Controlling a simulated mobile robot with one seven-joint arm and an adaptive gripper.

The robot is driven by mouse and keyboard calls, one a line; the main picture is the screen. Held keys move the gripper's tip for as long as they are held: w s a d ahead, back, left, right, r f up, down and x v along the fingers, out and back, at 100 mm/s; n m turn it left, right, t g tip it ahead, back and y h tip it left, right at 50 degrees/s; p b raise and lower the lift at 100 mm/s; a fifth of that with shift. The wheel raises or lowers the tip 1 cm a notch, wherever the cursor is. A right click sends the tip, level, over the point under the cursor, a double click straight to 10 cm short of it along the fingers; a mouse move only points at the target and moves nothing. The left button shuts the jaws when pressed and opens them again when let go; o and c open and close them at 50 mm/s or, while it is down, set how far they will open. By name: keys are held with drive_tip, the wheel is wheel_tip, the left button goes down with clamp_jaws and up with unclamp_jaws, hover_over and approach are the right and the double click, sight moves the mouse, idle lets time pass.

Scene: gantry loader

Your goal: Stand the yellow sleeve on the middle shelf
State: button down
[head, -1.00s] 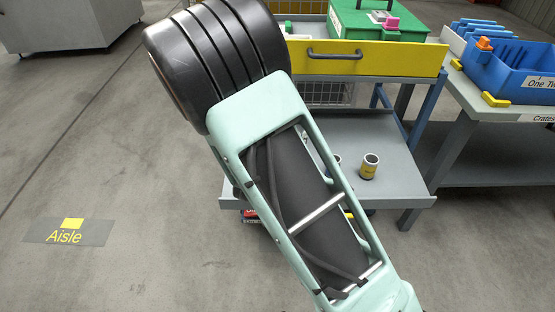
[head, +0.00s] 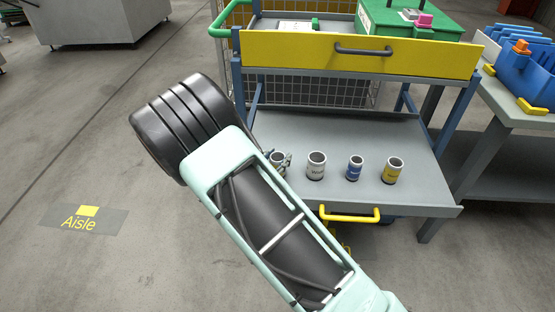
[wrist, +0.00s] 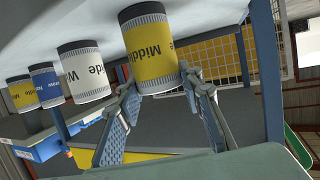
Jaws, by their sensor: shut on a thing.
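A yellow sleeve (wrist: 150,50) with dark ends and the word "Middle" is between the two fingers of my gripper (wrist: 162,88) in the wrist view, which looks upside down. My gripper is shut on it. In the head view my gripper (head: 284,162) is at the left of the cart's grey shelf (head: 330,130), below the drawer, and the sleeve (head: 277,156) is partly hidden by it. The sleeve looks upright, at or very near the shelf surface; I cannot tell whether it touches.
A white sleeve (head: 316,168), a blue sleeve (head: 354,170) and another yellow sleeve (head: 394,172) stand in a row to the right. The yellow drawer front (head: 350,56) overhangs behind. A wire mesh panel (head: 310,90) backs the shelf. A yellow handle (head: 348,217) is at the front.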

drive_tip(key=shift+r, duration=0.15)
drive_tip(key=shift+f, duration=0.25)
drive_tip(key=c, duration=1.4)
unclamp_jaws()
drive_tip(key=shift+o, duration=0.2)
drive_tip(key=shift+r, duration=0.2)
drive_tip(key=shift+s+a+r, duration=0.15)
drive_tip(key=shift+s+a, duration=0.05)
drive_tip(key=shift+s, duration=0.1)
drive_tip(key=p+v, duration=0.3)
drive_tip(key=v, duration=0.8)
